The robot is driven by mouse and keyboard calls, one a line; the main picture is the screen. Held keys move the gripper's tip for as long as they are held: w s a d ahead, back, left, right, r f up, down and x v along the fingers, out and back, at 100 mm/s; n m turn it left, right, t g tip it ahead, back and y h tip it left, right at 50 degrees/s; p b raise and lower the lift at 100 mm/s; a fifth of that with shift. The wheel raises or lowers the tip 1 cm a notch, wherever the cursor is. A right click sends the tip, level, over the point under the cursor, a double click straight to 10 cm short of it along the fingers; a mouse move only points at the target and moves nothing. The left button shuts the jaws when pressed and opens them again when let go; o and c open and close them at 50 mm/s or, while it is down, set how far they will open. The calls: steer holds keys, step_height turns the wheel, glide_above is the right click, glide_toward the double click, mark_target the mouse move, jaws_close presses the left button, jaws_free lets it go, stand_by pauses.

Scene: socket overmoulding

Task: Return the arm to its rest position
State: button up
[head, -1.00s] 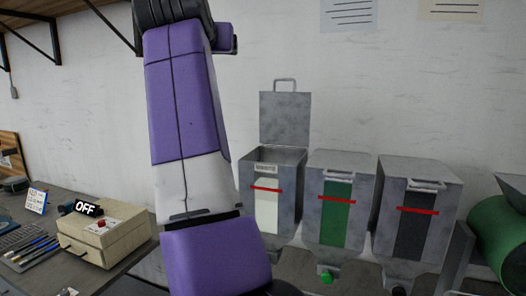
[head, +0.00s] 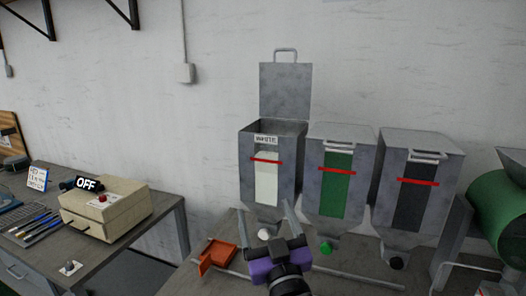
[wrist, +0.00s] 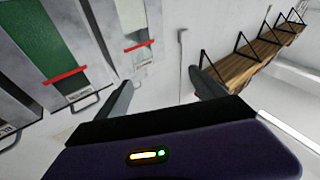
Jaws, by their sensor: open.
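My gripper (head: 266,212) is low in the middle of the head view, in front of the lower part of the open white-strip bin (head: 263,185). Its two fingers are spread apart with nothing between them. In the wrist view my gripper (wrist: 165,78) also shows open and empty, with the wall and bins beyond it. Most of my arm is below the head view's edge, so its full pose is hidden.
A green-strip bin (head: 334,175) and a dark-strip bin (head: 416,190) stand right of the open bin, lids shut. An orange scoop-like piece (head: 217,257) lies on the bench. A beige box marked OFF (head: 107,210) is on the left bench. A green machine (head: 500,220) stands far right.

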steer(key=s+d+f+m+g+h+b, duration=0.1)
steer(key=s+d+f, duration=0.5)
steer(key=s, duration=1)
steer(key=s+d+f+m+g+h+b, duration=0.1)
steer(key=s+d+f, duration=0.6)
steer(key=s, duration=0.8)
steer(key=s+d+f+m+g+h+b, duration=0.1)
steer(key=s+d+f, duration=0.5)
steer(key=s, duration=1)
step_height(320, 180, down, 4)
steer(key=m+g+h, duration=0.1)
steer(key=g+h, duration=0.1)
steer(key=shift+s+d+r+g, duration=0.2)
steer(key=shift+s+g, duration=0.1)
steer(key=shift+g, duration=0.1)
